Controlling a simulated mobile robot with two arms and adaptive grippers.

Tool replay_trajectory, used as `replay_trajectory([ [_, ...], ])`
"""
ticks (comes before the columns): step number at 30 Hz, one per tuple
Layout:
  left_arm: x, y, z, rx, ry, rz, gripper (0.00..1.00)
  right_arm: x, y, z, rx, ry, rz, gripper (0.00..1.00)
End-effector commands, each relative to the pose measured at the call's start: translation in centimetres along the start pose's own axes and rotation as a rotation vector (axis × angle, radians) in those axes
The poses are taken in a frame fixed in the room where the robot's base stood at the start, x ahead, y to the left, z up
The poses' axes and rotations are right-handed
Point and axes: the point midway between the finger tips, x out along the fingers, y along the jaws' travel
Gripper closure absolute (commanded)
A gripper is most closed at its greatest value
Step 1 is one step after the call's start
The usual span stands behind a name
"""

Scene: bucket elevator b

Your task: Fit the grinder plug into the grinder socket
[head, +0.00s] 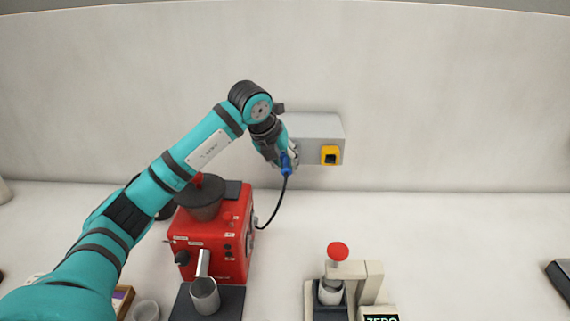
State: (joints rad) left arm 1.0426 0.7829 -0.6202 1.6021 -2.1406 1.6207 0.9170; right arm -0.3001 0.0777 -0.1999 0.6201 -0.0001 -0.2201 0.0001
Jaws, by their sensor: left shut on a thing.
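My left gripper (285,160) is shut on the blue grinder plug (286,168), in front of the left part of a grey wall box (316,126). A black cord (275,208) hangs from the plug and runs down to the right side of the red grinder (227,232). The yellow-framed socket with a dark opening (331,155) is on the lower right of the grey box. The plug is to the left of this socket and apart from it. My gripper partly hides the box's left side. My right gripper is not in view.
A metal cup (204,295) stands at the grinder's front. A cream device with a red knob (338,251) stands at front right, with a metal cup in it. A dark object (561,281) lies at the far right edge. The counter between is clear.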

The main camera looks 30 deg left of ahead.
Motion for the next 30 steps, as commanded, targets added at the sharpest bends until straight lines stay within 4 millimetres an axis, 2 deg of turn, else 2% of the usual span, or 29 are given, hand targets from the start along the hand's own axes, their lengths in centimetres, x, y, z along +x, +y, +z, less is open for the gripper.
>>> replay_trajectory([
  [8,0.1,0.0,0.4,0.001,-0.003,-0.001,1.0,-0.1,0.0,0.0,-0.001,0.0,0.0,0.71],
  [9,0.1,0.0,0.4,0.001,-0.003,-0.001,0.77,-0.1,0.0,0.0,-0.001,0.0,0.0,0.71],
  [14,0.1,0.0,0.4,0.0,-0.003,-0.001,0.56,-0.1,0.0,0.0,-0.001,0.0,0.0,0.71],
  [23,-0.1,0.0,0.3,0.0,-0.001,0.0,0.55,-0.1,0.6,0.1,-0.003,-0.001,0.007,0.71],
  [26,-1.0,0.0,0.4,0.0,-0.004,-0.001,0.55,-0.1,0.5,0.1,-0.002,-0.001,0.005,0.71],
  [30,-3.5,0.0,0.4,0.002,-0.006,-0.001,0.55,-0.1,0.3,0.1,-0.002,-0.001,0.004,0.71],
])
